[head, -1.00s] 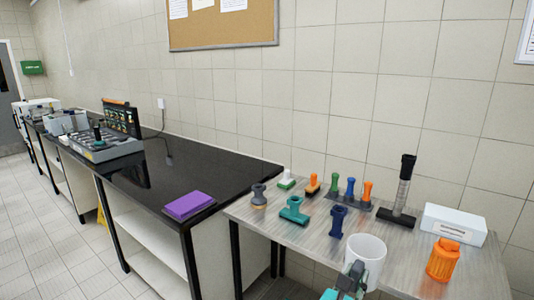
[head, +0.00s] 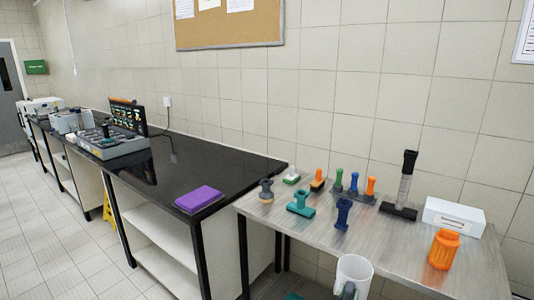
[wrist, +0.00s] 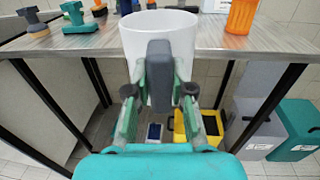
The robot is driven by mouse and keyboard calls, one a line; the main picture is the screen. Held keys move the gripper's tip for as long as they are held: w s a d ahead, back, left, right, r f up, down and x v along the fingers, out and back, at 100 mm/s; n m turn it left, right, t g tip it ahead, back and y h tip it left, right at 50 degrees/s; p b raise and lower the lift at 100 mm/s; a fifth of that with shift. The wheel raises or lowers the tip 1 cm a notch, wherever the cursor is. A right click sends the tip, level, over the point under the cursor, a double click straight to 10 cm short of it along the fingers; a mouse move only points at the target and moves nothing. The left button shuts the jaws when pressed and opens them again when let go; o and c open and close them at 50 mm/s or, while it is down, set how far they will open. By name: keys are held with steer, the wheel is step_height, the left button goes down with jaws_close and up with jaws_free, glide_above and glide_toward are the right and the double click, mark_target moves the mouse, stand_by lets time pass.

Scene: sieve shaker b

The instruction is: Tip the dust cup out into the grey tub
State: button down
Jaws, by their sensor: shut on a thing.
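The dust cup is a white cup (head: 353,268) at the bottom edge of the head view, in front of the steel table's front edge. It also fills the upper middle of the wrist view (wrist: 185,42), upright, with a dark grey handle (wrist: 159,75) towards me. My gripper (wrist: 159,92) is shut on that handle, one finger on each side. What the cup holds is hidden. A light grey bin (wrist: 250,128) stands on the floor at the right of the wrist view; I cannot tell whether it is the grey tub.
A teal bin (wrist: 290,125) and a yellow bucket (wrist: 186,130) stand on the floor. The steel table (head: 395,240) carries brushes, an orange jar (head: 443,249) and a white box (head: 454,217). A black counter (head: 190,160) adjoins it at left.

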step_height(320, 180, down, 16)
steer(key=s+n+t+y, duration=0.1)
steer(key=n+y, duration=0.1)
steer(key=y, duration=0.1)
steer(key=shift+a+r+n+t+y, duration=0.2)
steer(key=shift+a+n+t+y, duration=0.1)
steer(key=shift+a+y, duration=0.15)
steer(key=shift+s+d, duration=0.1)
steer(key=shift+d, duration=0.05)
